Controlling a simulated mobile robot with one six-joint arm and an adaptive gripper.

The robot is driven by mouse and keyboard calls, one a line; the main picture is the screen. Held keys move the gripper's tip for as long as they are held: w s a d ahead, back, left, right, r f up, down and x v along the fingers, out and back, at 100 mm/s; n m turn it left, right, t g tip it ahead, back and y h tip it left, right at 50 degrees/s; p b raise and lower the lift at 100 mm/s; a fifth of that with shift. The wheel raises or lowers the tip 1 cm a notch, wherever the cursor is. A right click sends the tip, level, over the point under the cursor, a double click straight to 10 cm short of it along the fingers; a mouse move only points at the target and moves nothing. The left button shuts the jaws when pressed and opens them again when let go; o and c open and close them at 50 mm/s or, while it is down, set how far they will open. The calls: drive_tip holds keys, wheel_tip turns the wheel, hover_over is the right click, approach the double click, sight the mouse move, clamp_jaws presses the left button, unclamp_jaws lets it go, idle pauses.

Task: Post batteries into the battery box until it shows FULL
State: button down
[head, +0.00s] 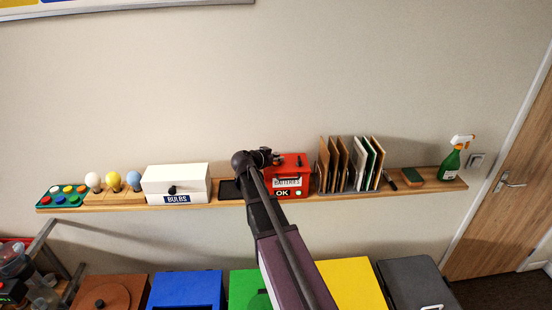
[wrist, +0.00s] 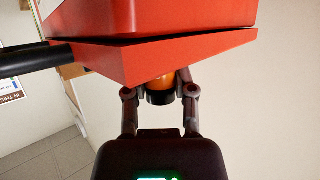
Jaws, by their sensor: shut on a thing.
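The red battery box (head: 291,166) stands on the wall shelf, with a BATTERIES label and a display that reads OK (head: 282,193). My gripper (head: 266,156) is at the left of the box, near its top, with my arm crossing in front. In the wrist view the red box (wrist: 150,20) fills the top of the picture. There my gripper (wrist: 160,90) is shut on an orange and black battery (wrist: 161,83). The battery's far end is hidden by the edge of the red box; I cannot tell whether it is in a slot.
A dark pad (head: 230,189) lies left of the box. A white BULBS box (head: 176,180) and several bulbs stand further left. Upright folders (head: 334,165) stand close on the right, then a sponge (head: 412,176) and a spray bottle (head: 451,162). Coloured bins (head: 187,290) stand below.

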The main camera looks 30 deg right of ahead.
drive_tip(key=shift+f+b, duration=0.65)
drive_tip(key=shift+f, duration=0.1)
drive_tip(key=shift+c, duration=1.8)
unclamp_jaws()
drive_tip(key=shift+r, duration=0.2)
drive_tip(key=shift+r+p, duration=3.9)
drive_tip(key=shift+p, duration=0.15)
